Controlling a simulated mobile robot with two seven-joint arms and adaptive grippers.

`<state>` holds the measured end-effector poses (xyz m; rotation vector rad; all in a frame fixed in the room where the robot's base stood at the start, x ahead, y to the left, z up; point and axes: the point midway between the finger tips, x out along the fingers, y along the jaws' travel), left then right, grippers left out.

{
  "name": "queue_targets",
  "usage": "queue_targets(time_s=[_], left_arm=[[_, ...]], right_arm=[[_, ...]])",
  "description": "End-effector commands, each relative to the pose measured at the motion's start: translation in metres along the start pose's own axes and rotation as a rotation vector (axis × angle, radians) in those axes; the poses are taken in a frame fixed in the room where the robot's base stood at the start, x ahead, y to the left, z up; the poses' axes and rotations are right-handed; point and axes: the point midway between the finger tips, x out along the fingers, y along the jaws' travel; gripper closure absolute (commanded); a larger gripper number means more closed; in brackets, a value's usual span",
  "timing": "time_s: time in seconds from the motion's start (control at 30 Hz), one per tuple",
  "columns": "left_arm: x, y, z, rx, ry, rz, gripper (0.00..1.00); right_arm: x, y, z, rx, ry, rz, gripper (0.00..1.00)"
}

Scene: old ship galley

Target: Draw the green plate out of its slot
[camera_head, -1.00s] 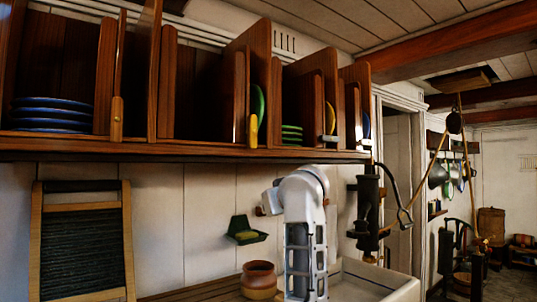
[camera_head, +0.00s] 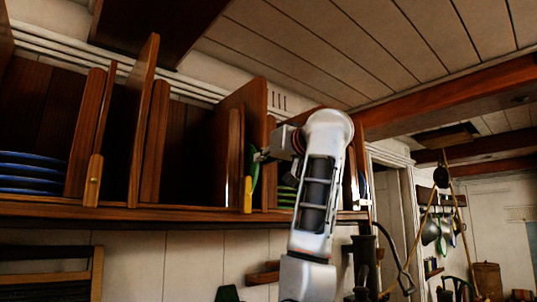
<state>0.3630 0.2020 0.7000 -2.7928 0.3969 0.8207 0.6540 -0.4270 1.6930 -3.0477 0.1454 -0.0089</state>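The green plate (camera_head: 254,170) stands on edge in a narrow slot of the wooden wall rack, and only a thin strip of its rim shows. My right gripper (camera_head: 262,156) is at the front of that slot, with its fingertips right by the plate's upper rim. The fingers are small and dark here, so I cannot tell whether they touch the plate or how far apart they are. My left gripper is not in view.
Wooden dividers (camera_head: 235,158) flank the slot, with a yellow latch (camera_head: 247,195) at its front. Stacked green plates (camera_head: 287,197) sit just right, partly behind my arm. Stacked blue plates (camera_head: 30,173) lie at the far left. A ceiling beam (camera_head: 440,90) is at upper right.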

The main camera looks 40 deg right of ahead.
Motion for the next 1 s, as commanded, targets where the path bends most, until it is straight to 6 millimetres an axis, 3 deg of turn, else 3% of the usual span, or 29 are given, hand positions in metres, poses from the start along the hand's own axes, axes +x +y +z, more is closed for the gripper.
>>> queue_targets(time_s=[0.2, 0.37, 0.67, 0.73, 1.0], left_arm=[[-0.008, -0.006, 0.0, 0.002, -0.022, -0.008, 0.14], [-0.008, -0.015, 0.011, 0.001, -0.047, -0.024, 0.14], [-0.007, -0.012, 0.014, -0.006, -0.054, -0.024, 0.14], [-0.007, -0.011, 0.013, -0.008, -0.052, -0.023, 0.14], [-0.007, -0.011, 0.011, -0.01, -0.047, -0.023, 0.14]], right_arm=[[0.03, 0.0, -0.001, -0.002, -0.003, 0.001, 0.89], [0.041, 0.001, 0.0, -0.001, -0.001, 0.001, 0.89], [0.044, 0.0, 0.001, -0.001, 0.0, 0.001, 0.89], [0.044, 0.0, 0.001, -0.001, 0.0, 0.001, 1.0], [0.042, 0.0, -0.001, 0.0, 0.004, 0.0, 1.0]])
